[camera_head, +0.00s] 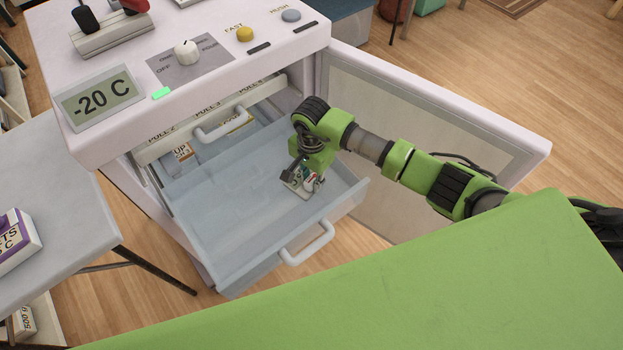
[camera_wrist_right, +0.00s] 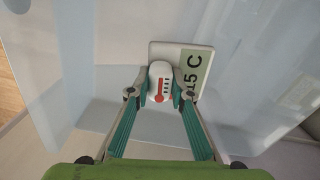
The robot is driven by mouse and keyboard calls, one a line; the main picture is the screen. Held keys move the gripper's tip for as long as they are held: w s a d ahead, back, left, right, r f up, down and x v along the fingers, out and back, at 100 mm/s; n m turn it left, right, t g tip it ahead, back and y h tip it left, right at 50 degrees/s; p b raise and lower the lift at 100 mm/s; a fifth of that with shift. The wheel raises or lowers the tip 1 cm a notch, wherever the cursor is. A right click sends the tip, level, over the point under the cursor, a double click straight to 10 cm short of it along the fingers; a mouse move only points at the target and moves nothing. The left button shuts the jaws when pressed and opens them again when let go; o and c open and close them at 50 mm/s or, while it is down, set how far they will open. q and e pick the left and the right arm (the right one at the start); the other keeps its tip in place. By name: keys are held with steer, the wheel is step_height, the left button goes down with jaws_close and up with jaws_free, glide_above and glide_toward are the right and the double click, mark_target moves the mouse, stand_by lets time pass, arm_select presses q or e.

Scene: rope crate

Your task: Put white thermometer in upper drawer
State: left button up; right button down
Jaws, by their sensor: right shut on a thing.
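The white thermometer (camera_wrist_right: 203,54) is a pale plate with a green display reading "15 C" and a raised white grip with a red thermometer mark. My right gripper (camera_wrist_right: 162,92) is shut on this grip. In the head view, the thermometer (camera_head: 295,189) is at the right side of the open, pale blue see-through drawer (camera_head: 235,263). My right gripper (camera_head: 309,181) reaches down over the drawer's right side. Whether the plate touches the drawer floor is unclear. My left gripper is not in view.
The white freezer (camera_head: 112,140) has its door (camera_head: 425,100) swung open at right, beside my right arm. A flap with a white handle (camera_head: 222,125) is above the back of the drawer. A grey table (camera_head: 60,215) stands at left. The drawer's middle is clear.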

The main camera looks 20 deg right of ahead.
mark_target(312, 179)
steer(key=shift+f, duration=0.25)
steer(key=c, duration=1.7)
jaws_free()
step_height(312, 179, up, 12)
